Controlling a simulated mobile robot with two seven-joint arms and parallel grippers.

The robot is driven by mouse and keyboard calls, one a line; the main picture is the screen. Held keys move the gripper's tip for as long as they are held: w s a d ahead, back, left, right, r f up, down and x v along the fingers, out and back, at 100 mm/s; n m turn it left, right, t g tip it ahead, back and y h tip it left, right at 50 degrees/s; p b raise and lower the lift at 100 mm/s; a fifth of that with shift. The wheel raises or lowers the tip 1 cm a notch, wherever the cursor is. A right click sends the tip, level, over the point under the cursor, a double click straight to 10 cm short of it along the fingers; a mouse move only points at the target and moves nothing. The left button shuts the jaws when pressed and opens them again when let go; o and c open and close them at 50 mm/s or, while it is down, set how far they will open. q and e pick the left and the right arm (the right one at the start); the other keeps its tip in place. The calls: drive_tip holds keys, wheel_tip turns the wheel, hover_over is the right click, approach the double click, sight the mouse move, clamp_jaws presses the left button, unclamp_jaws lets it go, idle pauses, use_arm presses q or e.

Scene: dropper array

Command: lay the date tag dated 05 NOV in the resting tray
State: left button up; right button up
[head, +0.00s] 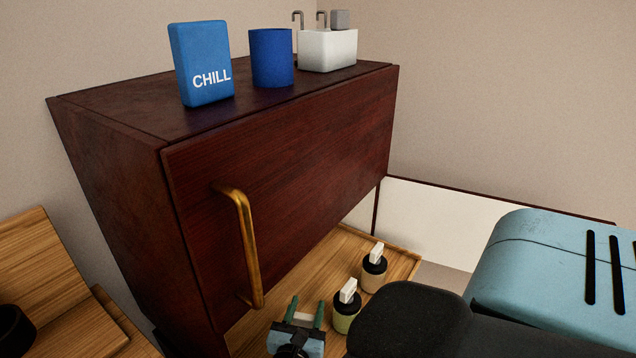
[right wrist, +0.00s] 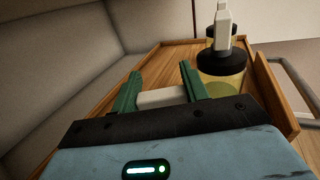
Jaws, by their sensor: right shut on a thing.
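My right gripper (head: 306,312) is at the bottom of the head view, over the wooden surface and left of the bottles. In the right wrist view its green fingers are shut on a pale, flat-looking piece (right wrist: 162,97). That piece could be a date tag, but no date can be read on it. A rimmed wooden tray (head: 405,262) lies below the dark red cabinet; its rim also shows in the right wrist view (right wrist: 274,92). I cannot tell whether it is the resting tray. My left gripper is not in view.
Two dropper bottles with black collars and white tops, a nearer one (head: 345,323) and a farther one (head: 373,280), stand right of my gripper. The dark red cabinet (head: 300,150) with a brass handle (head: 248,245) bears a blue CHILL box (head: 202,60), blue cup (head: 271,60) and white container (head: 328,52).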

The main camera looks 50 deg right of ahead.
drive_tip(key=x, duration=0.4)
drive_tip(key=w+x, duration=0.1)
drive_tip(key=x, duration=0.4)
drive_tip(key=f+x, duration=0.1)
drive_tip(key=x, duration=0.3)
drive_tip(key=shift+w+f, duration=0.1)
drive_tip(key=shift+w, duration=0.25)
drive_tip(key=f, duration=0.2)
drive_tip(key=f+b, duration=0.1)
drive_tip(key=shift+w+d+f, duration=0.15)
drive_tip(key=shift+d+f, duration=0.1)
drive_tip(key=shift+f, duration=0.15)
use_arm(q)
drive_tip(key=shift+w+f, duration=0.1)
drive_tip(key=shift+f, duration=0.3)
use_arm(e)
drive_tip(key=shift+r, duration=0.1)
drive_tip(key=shift+f, duration=0.25)
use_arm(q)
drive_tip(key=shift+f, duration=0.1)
use_arm(e)
drive_tip(key=o, duration=1)
drive_tip(key=shift+r, duration=0.15)
